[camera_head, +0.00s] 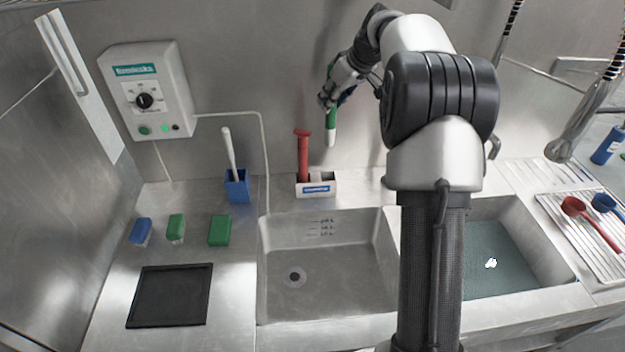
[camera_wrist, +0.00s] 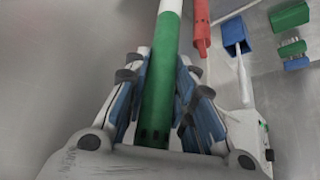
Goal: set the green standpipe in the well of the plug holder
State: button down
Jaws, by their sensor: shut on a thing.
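The green standpipe, green above and white below, hangs near upright from my gripper in the head view (camera_head: 331,133); it also shows between the fingers in the wrist view (camera_wrist: 161,80). My gripper (camera_head: 330,103) is shut on its green upper part; its blue-padded fingers flank the pipe in the wrist view (camera_wrist: 158,105). The white plug holder (camera_head: 301,191), with a blue label, stands on the ledge behind the left basin, below and a little left of the pipe. A red standpipe (camera_head: 303,152) stands upright in its left part. The right part looks empty. The green pipe's lower end is above the holder, apart from it.
A blue cup (camera_head: 237,190) with a white-handled tool stands left of the holder. The left basin (camera_head: 330,280) is empty; the right one holds greenish water (camera_head: 490,250). Several blue and green blocks lie on the left counter. A control box (camera_head: 146,95) hangs on the wall.

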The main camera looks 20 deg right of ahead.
notch_tip(320, 180, down, 20)
jog(key=b, duration=0.6)
jog(key=shift+r, duration=0.25)
jog(key=shift+b, duration=0.3)
jog(key=shift+f, duration=0.2)
jog(key=c, duration=1.3)
grip_release()
jog(key=shift+c, duration=0.2)
